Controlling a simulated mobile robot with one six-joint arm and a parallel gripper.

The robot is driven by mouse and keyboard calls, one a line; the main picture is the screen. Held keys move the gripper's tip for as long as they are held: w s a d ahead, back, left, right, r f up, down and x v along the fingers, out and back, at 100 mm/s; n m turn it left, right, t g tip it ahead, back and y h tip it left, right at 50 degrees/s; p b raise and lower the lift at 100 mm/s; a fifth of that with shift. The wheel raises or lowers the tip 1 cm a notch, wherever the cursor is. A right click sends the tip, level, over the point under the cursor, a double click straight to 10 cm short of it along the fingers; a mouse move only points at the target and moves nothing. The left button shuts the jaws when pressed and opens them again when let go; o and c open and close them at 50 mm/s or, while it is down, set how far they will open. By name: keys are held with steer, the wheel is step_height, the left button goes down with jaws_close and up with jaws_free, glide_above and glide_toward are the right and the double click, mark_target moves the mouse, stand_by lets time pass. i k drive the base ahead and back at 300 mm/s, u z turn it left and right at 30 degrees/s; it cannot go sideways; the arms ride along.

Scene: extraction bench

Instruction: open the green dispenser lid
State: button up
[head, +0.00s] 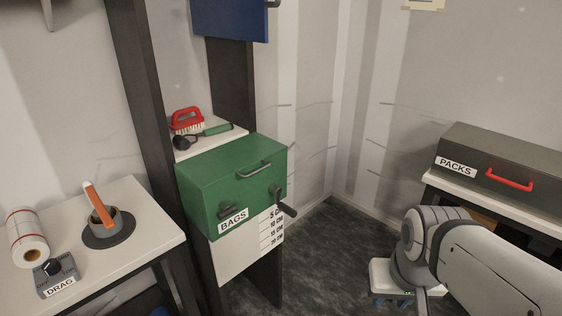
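The green dispenser (205,185) is a box labelled BAGS, mounted between dark posts left of the middle in the head view. A grey bar handle (254,170) is on the upper part of its front. A dark crank handle (285,203) sticks out at the lower right of its front. Its lid looks closed; the inside is hidden. My arm comes in from the lower right, well apart from the dispenser. My gripper is not visible.
A white shelf (238,132) with a red brush (187,121) sits behind the dispenser. A white table (150,220) at left bears a roll (27,238), a pot (108,226) and a DRAG block (57,275). A PACKS box (480,155) stands right. Floor between is clear.

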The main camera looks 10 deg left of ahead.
mark_target(206, 169)
steer(key=u, duration=0.15)
steer(key=i, duration=0.9)
steer(key=z, duration=0.05)
